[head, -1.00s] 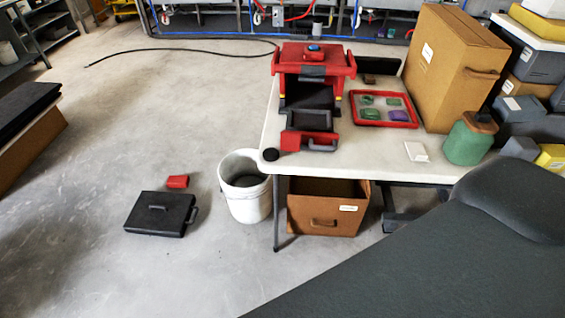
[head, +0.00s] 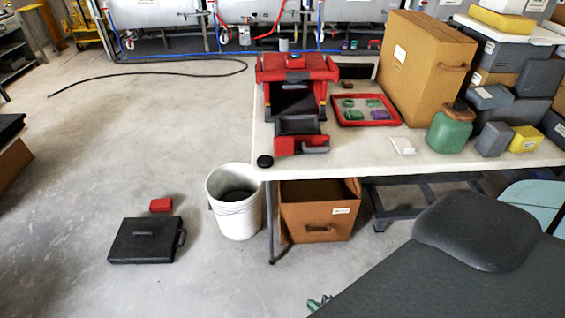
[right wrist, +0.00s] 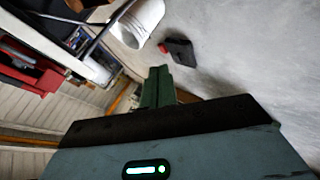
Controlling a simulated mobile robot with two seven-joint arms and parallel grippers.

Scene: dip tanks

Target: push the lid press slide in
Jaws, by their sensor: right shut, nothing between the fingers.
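The red lid press (head: 297,68) stands on the white table's left end. Its slide (head: 298,127) sticks out of the front toward me, with a dark tray, a red front and a grey handle (head: 316,150). My right gripper (head: 320,303) shows only as small green fingertips at the bottom edge of the head view, well below and apart from the slide. In the right wrist view its green fingers (right wrist: 158,88) are together, with nothing between them. My left gripper is not in view.
A red-rimmed tray (head: 363,110) with green and purple pieces lies right of the press. A tall cardboard box (head: 425,68) and green jar (head: 451,130) stand farther right. A white bucket (head: 235,203) and brown box (head: 318,215) are below. A black case (head: 146,240) lies on open floor.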

